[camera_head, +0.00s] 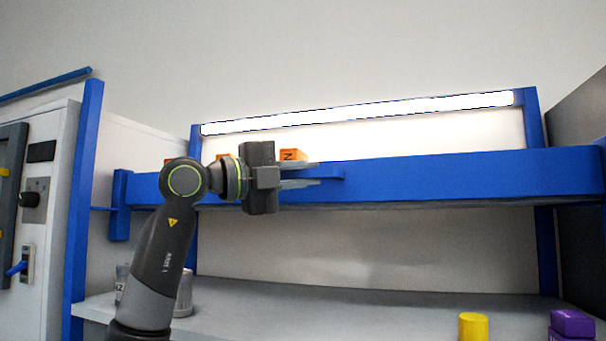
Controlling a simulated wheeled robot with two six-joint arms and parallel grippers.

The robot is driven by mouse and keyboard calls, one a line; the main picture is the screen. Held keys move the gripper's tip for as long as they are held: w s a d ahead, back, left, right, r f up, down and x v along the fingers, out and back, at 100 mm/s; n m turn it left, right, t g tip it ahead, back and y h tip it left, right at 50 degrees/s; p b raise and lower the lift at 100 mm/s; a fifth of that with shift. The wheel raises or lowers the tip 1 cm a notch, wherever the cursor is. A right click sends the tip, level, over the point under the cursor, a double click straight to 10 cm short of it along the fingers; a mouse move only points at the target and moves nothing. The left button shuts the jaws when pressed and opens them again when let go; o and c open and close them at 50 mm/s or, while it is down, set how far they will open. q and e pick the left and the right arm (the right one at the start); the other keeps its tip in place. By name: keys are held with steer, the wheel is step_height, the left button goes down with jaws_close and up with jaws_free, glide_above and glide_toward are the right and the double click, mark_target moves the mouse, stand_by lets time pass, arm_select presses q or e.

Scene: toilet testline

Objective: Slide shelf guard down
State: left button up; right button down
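The blue shelf guard (450,178) is a long bar across the front of the upper shelf. A small blue handle-like piece (333,174) sticks out from it near the middle. My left gripper (318,176) is in front of the guard, with its fingers pointing right, one above and one below this piece. The fingers look slightly apart; I cannot tell whether they touch it. My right gripper is not in view.
Orange boxes (292,155) sit on the shelf behind the guard. Blue posts (546,250) stand at the sides. A white lamp (360,112) is above.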

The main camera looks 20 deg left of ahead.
arm_select(q)
steer(key=shift+f, duration=0.1)
jaws_close()
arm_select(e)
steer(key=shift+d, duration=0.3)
